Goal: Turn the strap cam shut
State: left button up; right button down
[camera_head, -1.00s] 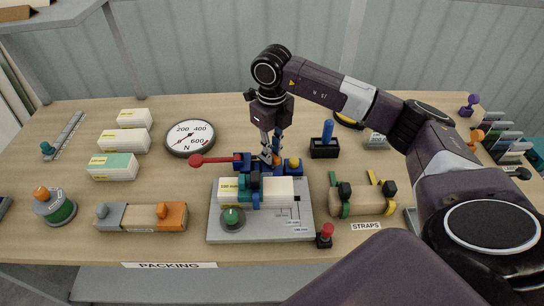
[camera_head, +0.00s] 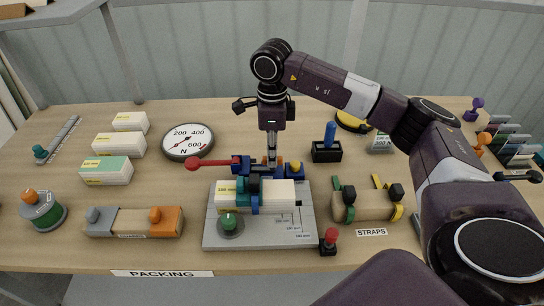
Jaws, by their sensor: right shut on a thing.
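A white box (camera_head: 227,196) with a yellow label and teal end lies on a grey fixture plate (camera_head: 300,238), wrapped by a blue strap (camera_head: 255,196) with a dark buckle. Behind it is a blue clamp block (camera_head: 243,164) with a long red lever (camera_head: 212,162) pointing left. My right gripper (camera_head: 271,164) points straight down just behind the box and is shut, its fingertips at the strap cam; the fingers largely hide the cam, so its angle is unclear. My left gripper is not in view.
A green knob (camera_head: 230,223) and a red-topped button (camera_head: 330,240) sit at the plate's front. A strap holder (camera_head: 365,207) stands to the right, a force dial (camera_head: 188,142) at back left. A black holder (camera_head: 326,152) stands behind right.

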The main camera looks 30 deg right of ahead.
jog(key=shift+d+r+n, duration=0.1)
jog(key=shift+n, duration=0.2)
dwell(0.4)
jog(key=c, duration=1.9)
grip_release()
jog(key=shift+c, duration=0.2)
notch_tip(320, 180, up, 12)
